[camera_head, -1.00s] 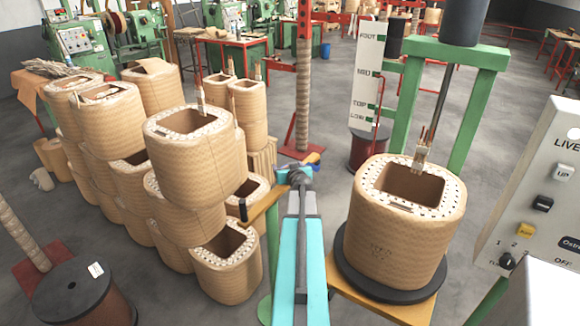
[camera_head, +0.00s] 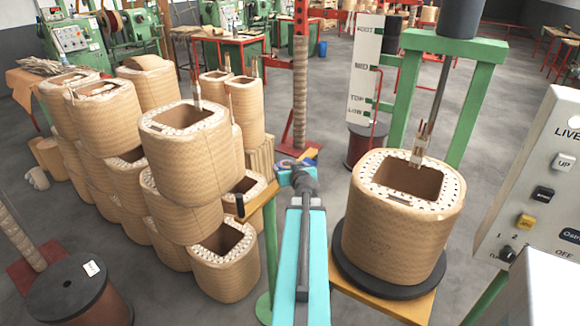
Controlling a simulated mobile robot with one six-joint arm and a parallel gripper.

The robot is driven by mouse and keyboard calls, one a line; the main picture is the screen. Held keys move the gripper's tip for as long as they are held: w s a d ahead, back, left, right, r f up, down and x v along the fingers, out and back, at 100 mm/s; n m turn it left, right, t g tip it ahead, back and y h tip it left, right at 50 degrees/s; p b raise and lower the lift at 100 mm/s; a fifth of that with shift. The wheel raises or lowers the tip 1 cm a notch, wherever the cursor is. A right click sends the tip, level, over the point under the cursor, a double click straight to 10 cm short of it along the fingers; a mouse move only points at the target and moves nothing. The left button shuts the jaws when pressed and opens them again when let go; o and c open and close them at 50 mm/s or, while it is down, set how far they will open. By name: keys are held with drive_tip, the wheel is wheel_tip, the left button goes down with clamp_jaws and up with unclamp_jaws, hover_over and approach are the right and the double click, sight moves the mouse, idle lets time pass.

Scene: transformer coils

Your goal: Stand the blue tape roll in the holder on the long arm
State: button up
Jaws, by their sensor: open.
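My arm reaches up the middle of the picture, and my gripper (camera_head: 288,174) is at its far end, open. Its fingers are small and hard to make out. A tan bar (camera_head: 262,206), which may be the long arm, runs behind my wrist above a green post (camera_head: 271,240). A small black upright piece (camera_head: 240,206) stands at its left end; I cannot tell whether it is the holder. A small dark-blue shape (camera_head: 311,153) with orange beside it shows just beyond my wrist. It may be the blue tape roll, but it is partly hidden and unclear.
Stacked tan coils (camera_head: 190,150) stand close on the left. Another coil (camera_head: 395,235) sits on a black disc (camera_head: 390,285) at right, under a green frame (camera_head: 455,45). A control panel (camera_head: 540,190) is at the right edge. Grey floor is open behind.

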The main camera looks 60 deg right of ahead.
drive_tip(key=v, duration=0.3)
drive_tip(key=shift+b, duration=0.3)
drive_tip(key=shift+d, duration=0.1)
idle(0.4)
drive_tip(key=shift+r, duration=0.1)
